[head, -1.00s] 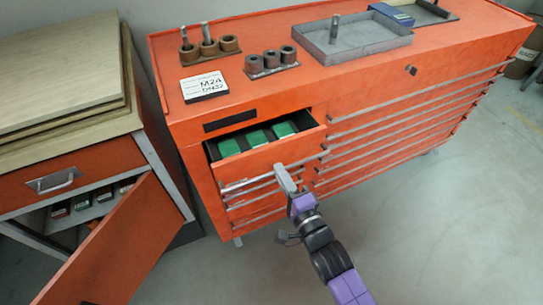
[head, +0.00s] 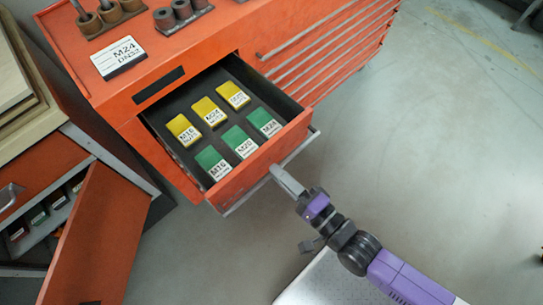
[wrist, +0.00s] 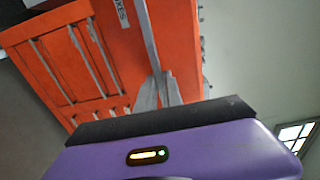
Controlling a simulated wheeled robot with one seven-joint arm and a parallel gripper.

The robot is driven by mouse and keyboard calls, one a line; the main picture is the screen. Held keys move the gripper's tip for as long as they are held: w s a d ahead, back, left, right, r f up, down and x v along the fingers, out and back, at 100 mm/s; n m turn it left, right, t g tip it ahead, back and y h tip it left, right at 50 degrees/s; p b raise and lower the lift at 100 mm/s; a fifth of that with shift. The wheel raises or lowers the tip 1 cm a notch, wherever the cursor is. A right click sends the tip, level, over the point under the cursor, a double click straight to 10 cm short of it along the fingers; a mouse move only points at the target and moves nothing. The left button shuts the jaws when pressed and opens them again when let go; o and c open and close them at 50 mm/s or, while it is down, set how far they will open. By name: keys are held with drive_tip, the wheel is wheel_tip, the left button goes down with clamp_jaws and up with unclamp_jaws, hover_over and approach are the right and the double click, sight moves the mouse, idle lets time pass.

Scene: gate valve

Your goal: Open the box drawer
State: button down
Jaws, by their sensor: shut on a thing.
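The box drawer (head: 262,158) is the top left drawer of the orange cabinet. It is pulled well out and its inside shows. It holds yellow boxes (head: 207,110) in a back row and green boxes (head: 238,141) in a front row, with M labels. A grey rail handle (head: 303,146) runs along the drawer front. My gripper (head: 283,178) is at the middle of this handle and shut on it. In the wrist view the grey fingers (wrist: 157,93) meet at the handle bar (wrist: 146,35); the exact contact is partly hidden.
A card reading M24 DN32 (head: 118,58) and metal bushings (head: 110,16) lie on the cabinet (head: 160,60). More drawers with long rails are to the right. A wooden-topped cabinet with an open orange door (head: 95,240) stands left. The grey floor (head: 440,130) at right is clear.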

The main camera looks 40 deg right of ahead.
drive_tip(key=shift+s, duration=0.15)
drive_tip(key=c, duration=1.5)
unclamp_jaws()
drive_tip(key=s+b, duration=0.1)
drive_tip(key=s, duration=0.6)
drive_tip(key=shift+s, duration=0.4)
